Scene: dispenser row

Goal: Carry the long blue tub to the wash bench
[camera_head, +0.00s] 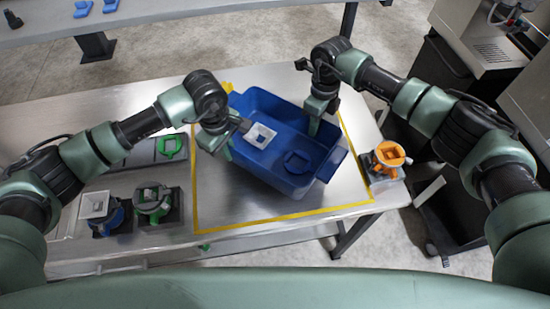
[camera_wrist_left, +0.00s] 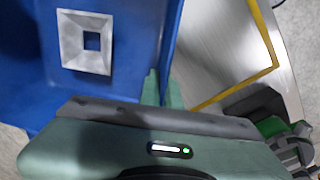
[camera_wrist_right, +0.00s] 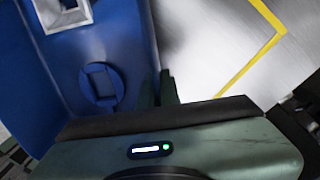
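The long blue tub (camera_head: 262,168) is above or on the metal table, set at a slant inside the yellow outline; I cannot tell whether its bottom touches. It holds a white square piece (camera_head: 261,136) with a hole and a round blue piece (camera_head: 297,161). My left gripper (camera_head: 224,146) is at its left long wall, fingers close on either side of the wall (camera_wrist_left: 172,40). My right gripper (camera_head: 315,116) is at the opposite long wall, also with its fingers close around the wall (camera_wrist_right: 151,40). The fingertips are partly hidden. The wash bench cannot be made out for certain.
The metal table (camera_head: 225,205) has a yellow outline (camera_head: 290,217). Coloured dispensers stand left of it, green (camera_head: 153,203) and blue with a white top (camera_head: 100,212). An orange one (camera_head: 388,158) stands at the right edge. Another table (camera_head: 170,8) stands behind, across open floor.

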